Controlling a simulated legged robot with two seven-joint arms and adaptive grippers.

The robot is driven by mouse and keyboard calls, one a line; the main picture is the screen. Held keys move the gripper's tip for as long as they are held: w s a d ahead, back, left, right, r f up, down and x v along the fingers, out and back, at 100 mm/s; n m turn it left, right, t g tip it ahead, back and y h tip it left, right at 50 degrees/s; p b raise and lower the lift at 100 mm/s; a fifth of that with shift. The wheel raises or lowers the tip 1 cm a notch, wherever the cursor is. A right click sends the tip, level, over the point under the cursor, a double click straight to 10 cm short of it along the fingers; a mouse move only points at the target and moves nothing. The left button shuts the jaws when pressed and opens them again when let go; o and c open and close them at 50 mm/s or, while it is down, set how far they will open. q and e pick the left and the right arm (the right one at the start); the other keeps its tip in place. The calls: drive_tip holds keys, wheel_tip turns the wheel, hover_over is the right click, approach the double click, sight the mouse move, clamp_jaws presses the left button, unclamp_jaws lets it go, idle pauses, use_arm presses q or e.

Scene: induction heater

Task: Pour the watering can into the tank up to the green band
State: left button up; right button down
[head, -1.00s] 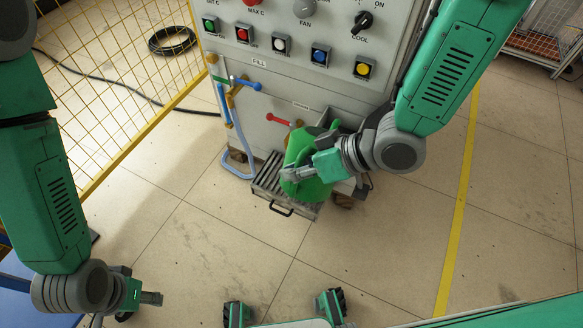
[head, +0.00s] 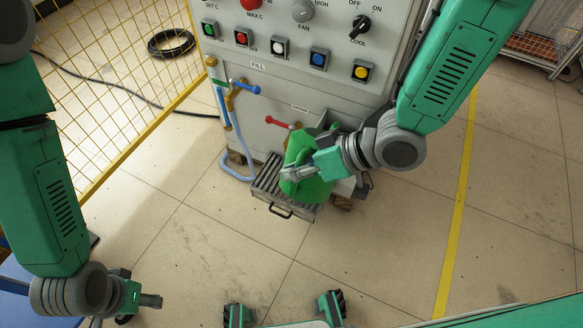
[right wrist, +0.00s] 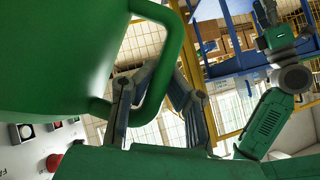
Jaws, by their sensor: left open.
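The green watering can (head: 305,188) is in front of the machine's lower panel, above the slatted drain tray (head: 268,182). It also fills the upper left of the right wrist view (right wrist: 60,60). My right gripper (head: 288,174) is shut on its handle (right wrist: 176,60), with a finger on either side of it. The can looks tilted; its spout end and any water are hidden. A grey open-topped box (head: 342,118), possibly the tank's inlet, sits partly behind it. My left gripper (head: 158,300) is open and empty at the lower left.
The machine's panel has several coloured buttons and a black knob (head: 361,24). A blue-handled valve (head: 245,86), a red-handled valve (head: 280,122) and a clear hose (head: 240,165) are close by. A yellow mesh fence (head: 110,90) stands left. The floor in front is clear.

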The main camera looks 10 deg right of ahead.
drive_tip(key=shift+w+r, duration=0.15)
drive_tip(key=shift+r, duration=0.25)
idle(0.3)
drive_tip(key=shift+w+d+r+m+g+y+p, duration=0.25)
drive_tip(key=shift+r+p, duration=0.45)
drive_tip(key=shift+p, duration=0.9)
drive_tip(key=shift+w+d+r+m+g+y+p, duration=0.15)
drive_tip(key=shift+w+d+r+g+p, duration=0.4)
drive_tip(key=shift+p, duration=1)
idle(4.1)
